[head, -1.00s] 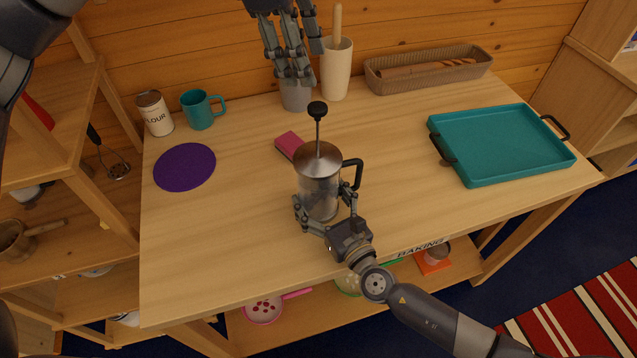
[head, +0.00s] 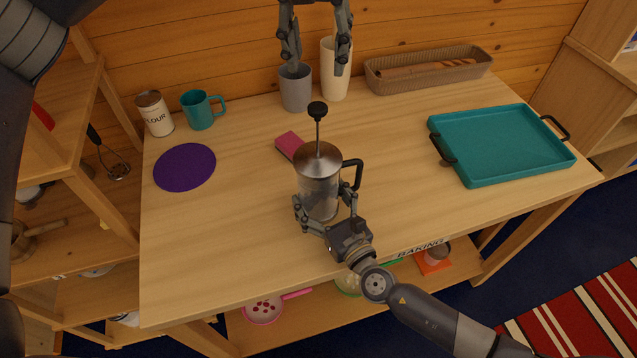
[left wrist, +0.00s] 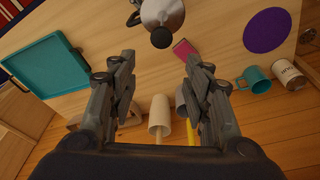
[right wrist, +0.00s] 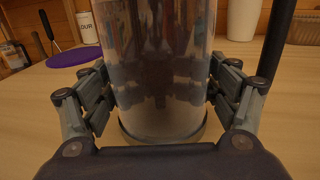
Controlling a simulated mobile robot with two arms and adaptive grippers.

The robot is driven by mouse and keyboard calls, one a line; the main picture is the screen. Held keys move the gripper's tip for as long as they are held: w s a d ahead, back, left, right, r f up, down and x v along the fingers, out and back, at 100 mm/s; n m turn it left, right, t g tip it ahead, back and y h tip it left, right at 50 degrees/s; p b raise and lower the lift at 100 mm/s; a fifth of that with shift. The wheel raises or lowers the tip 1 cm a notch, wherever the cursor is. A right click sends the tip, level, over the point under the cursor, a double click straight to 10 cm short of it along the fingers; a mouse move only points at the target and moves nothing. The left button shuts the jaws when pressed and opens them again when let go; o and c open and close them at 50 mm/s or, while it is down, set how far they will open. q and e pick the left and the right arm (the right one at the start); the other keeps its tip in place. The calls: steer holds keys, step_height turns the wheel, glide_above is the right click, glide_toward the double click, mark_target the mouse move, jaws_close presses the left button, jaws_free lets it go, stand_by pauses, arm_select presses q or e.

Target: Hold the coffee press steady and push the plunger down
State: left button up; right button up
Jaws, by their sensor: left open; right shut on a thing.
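The coffee press (head: 318,178) stands upright on the wooden table. It has a metal lid, a clear body and a black handle on its right. Its plunger (head: 318,111) is raised, with the black knob high above the lid; the knob also shows in the left wrist view (left wrist: 162,38). My right gripper (head: 326,212) is shut on the lower body of the press; in the right wrist view its fingers (right wrist: 162,100) sit on both sides of the body. My left gripper (head: 316,66) is open and empty, above the back of the table, beyond the knob.
A grey cup (head: 296,90) and a cream holder (head: 336,72) stand at the back near my left gripper. A pink sponge (head: 289,143) lies behind the press. A purple mat (head: 185,167), teal mug (head: 200,110), flour can (head: 154,114), basket (head: 428,72) and teal tray (head: 500,145) lie around.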

mark_target(317, 106)
arm_select(q)
steer(key=shift+f, duration=4.8)
steer(key=c, duration=0.9)
steer(key=shift+f, duration=0.1)
steer(key=shift+f, duration=4)
steer(key=o, duration=1)
steer(key=shift+w, duration=0.1)
